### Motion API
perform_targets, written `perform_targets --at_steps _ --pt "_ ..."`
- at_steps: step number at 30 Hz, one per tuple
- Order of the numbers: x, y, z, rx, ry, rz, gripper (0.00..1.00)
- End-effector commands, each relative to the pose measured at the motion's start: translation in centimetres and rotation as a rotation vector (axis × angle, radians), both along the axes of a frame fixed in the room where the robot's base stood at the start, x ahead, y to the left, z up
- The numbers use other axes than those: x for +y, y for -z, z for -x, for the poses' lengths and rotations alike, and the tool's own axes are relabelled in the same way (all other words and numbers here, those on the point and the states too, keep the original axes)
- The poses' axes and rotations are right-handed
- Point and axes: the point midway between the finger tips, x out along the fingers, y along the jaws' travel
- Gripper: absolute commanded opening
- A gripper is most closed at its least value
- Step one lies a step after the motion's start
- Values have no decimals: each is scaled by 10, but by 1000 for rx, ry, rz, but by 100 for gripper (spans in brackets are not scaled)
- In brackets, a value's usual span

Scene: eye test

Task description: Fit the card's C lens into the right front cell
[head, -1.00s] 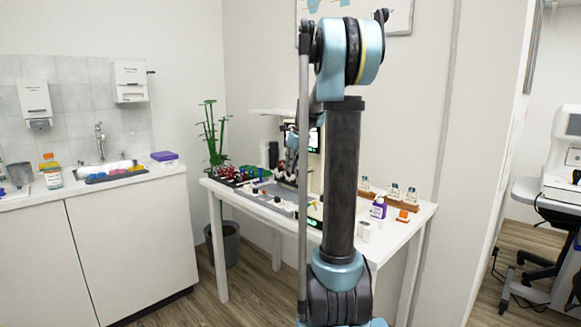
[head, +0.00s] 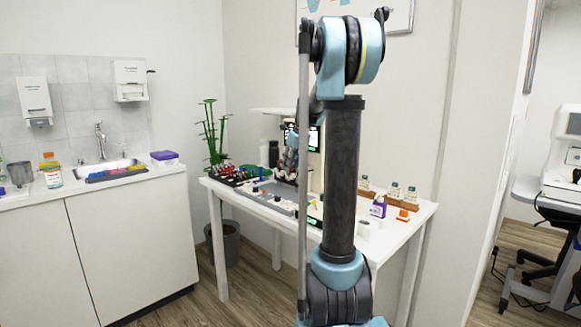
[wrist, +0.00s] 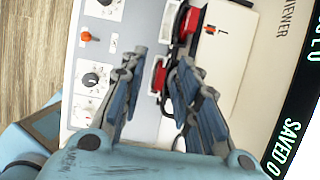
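In the wrist view my gripper (wrist: 163,57) is open, its two blue-grey fingers apart over a pale device. A red piece with a dark rim (wrist: 160,76) lies between the fingers, with no clear grip on it. I cannot tell which of these is a lens or a cell. In the head view my arm hides much of the device (head: 314,165), and small red parts show beside it. The card and the letter C cannot be made out.
The white table (head: 395,232) carries a rack of dark and red pieces (head: 232,175), a purple bottle (head: 378,207), an orange item (head: 403,215) and wooden holders (head: 400,202). In the wrist view, knobs (wrist: 91,79) and an orange lever (wrist: 87,36) lie left of the fingers.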

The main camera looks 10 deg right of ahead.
Motion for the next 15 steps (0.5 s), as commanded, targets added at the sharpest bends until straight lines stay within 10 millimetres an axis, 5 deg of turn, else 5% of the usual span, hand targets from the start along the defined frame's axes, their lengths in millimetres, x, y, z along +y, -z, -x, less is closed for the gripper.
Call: perform_targets --at_steps 15 --pt "-4 -16 5 0 1 0 30"
